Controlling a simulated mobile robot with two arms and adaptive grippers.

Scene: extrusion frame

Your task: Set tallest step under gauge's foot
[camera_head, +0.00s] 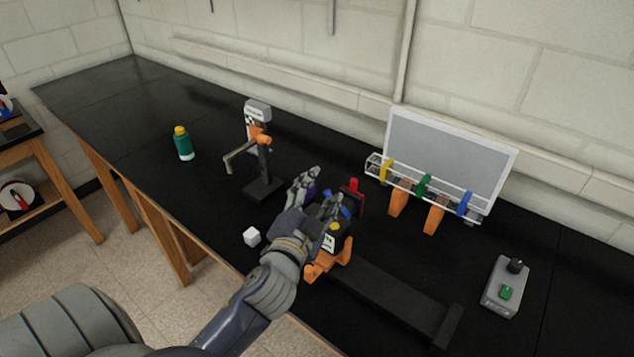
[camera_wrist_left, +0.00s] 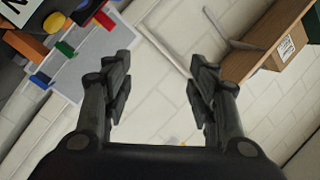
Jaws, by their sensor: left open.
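A gauge stand (camera_head: 258,150) with a grey head, an orange slider and a dark base (camera_head: 263,190) stands upright mid-bench in the head view. A thin grey arm reaches out left from its column, its end above the bench. My left gripper (camera_head: 318,193) is open, right of the gauge base and apart from it. In the left wrist view, its fingers (camera_wrist_left: 163,75) are spread with nothing between them. I cannot clearly pick out the tallest step. My right gripper is not in view.
A white cube (camera_head: 252,236) lies near the front edge. A green bottle (camera_head: 183,144) stands left. A black bar (camera_head: 395,300) and orange piece (camera_head: 325,265) lie right of my wrist. A rack with coloured clips (camera_head: 425,185) and a grey control box (camera_head: 506,287) are farther right.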

